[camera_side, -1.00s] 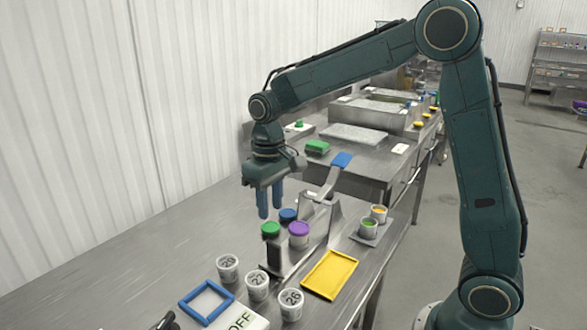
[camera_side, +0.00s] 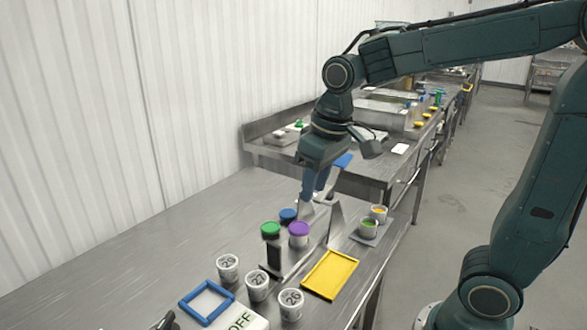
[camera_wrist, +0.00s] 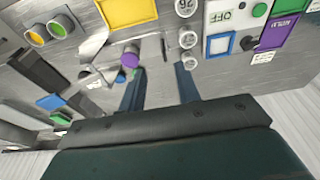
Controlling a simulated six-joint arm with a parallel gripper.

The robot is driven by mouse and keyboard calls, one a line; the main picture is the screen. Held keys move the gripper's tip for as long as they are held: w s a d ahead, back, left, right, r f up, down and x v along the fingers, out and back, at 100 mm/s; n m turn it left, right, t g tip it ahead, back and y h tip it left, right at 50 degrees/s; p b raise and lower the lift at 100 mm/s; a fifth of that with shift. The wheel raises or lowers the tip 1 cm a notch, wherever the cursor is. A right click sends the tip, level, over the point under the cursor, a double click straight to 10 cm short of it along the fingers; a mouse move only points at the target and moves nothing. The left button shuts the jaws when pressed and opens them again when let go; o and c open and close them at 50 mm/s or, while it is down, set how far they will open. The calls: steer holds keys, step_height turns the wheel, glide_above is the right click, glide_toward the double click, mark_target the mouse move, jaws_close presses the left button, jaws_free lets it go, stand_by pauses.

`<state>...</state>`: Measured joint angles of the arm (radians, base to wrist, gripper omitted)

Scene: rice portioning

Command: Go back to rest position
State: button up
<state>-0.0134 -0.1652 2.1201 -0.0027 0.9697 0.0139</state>
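My gripper (camera_side: 313,188) hangs from my raised arm above the steel table, in the upper middle of the side view. Its two blue fingers point down and stand apart with nothing between them. They also show spread apart in the wrist view (camera_wrist: 160,82).
Below stand green (camera_side: 270,229), blue (camera_side: 288,214) and purple (camera_side: 298,229) topped items at a metal rack. White numbered cups (camera_side: 257,286), a blue frame (camera_side: 206,302) and a yellow tray (camera_side: 329,274) lie nearer. Two small cups (camera_side: 369,228) sit right. The left table is bare.

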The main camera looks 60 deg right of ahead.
steer(key=s+t, duration=0.3)
steer(key=s, duration=1)
steer(key=shift+s+d+r, duration=0.2)
steer(key=shift+d, duration=0.05)
stand_by(1.1)
